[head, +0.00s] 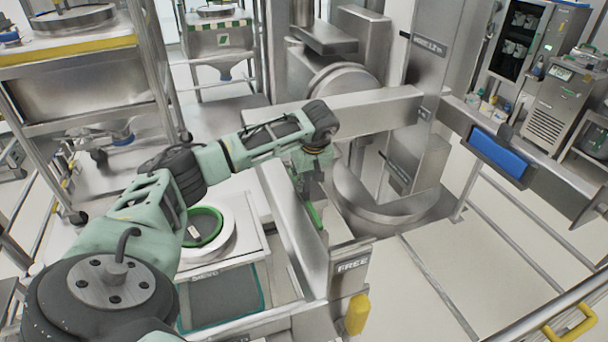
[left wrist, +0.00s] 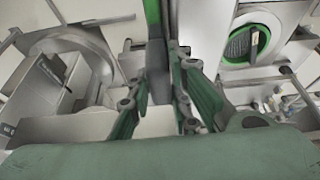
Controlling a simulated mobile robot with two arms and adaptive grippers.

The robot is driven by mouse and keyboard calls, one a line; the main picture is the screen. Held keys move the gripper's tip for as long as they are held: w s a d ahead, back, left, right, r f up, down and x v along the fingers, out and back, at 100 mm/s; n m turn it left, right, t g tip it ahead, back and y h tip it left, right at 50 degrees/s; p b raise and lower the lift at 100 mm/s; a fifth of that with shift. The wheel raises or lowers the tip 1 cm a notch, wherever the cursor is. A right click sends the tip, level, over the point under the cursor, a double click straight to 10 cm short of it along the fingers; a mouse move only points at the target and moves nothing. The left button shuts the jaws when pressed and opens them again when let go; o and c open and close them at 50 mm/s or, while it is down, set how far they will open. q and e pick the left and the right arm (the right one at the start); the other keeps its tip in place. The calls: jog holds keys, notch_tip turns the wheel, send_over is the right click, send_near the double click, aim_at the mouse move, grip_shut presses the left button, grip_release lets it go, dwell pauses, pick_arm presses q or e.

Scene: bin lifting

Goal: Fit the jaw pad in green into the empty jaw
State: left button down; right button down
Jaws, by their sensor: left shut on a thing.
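My left gripper (head: 308,180) points down over the near lifter arm and is shut on the green jaw pad (head: 314,216). The pad hangs on edge beside the inner face of the near jaw arm (head: 288,222); I cannot tell whether they touch. In the left wrist view, the fingers (left wrist: 165,85) close around the pad (left wrist: 152,14), seen edge-on as a green strip with a grey side. The far jaw arm (head: 565,190) carries a blue pad (head: 499,152). The near jaw's seat is partly hidden by my gripper. My right gripper is not in view.
The steel lifter column (head: 425,110) stands behind. A yellow block (head: 357,313) is at the near jaw's end.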

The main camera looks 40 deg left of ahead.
pick_arm(q)
jog(key=shift+f, duration=0.1)
dwell(0.6)
jog(key=c, duration=1.5)
grip_release()
jog(key=shift+c, duration=0.2)
jog(key=v, duration=1.2)
